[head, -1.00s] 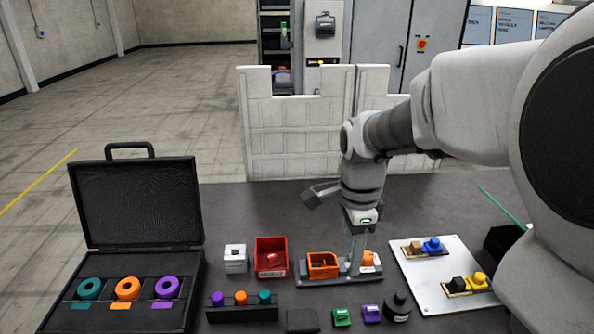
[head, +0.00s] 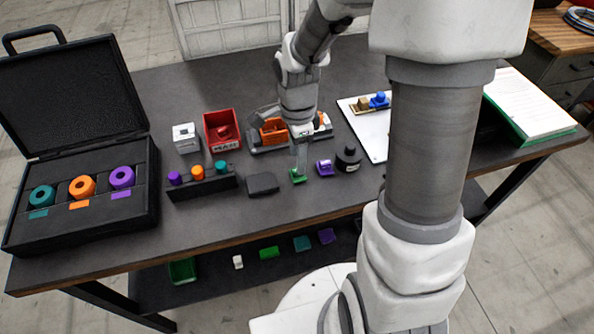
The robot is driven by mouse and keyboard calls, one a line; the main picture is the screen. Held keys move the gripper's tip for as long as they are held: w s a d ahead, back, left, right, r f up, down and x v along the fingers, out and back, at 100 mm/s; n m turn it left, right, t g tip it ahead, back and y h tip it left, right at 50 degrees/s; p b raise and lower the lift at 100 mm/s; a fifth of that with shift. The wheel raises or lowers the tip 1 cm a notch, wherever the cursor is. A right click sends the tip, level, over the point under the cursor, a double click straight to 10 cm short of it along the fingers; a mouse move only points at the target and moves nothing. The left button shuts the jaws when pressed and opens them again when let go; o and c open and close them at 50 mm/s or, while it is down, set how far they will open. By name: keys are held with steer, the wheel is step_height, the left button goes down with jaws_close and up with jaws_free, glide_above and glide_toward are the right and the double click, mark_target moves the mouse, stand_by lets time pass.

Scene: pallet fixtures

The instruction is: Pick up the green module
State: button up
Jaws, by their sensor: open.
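The small green module (head: 298,178) sits on the dark table, left of the purple module (head: 325,167). My gripper (head: 301,168) points down right over the green module, its fingertips at or just above it. The fingers are open; the view is too small to tell whether they touch the module. Part of the module's top is hidden by the fingers.
A black block (head: 263,184) lies just left of the green module and a dark round piece (head: 348,158) stands to the right. Behind are a red bin (head: 222,130) and an orange fixture (head: 273,131). An open black case (head: 147,190) stands at left.

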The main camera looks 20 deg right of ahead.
steer(key=shift+f, duration=1.9)
jaws_close()
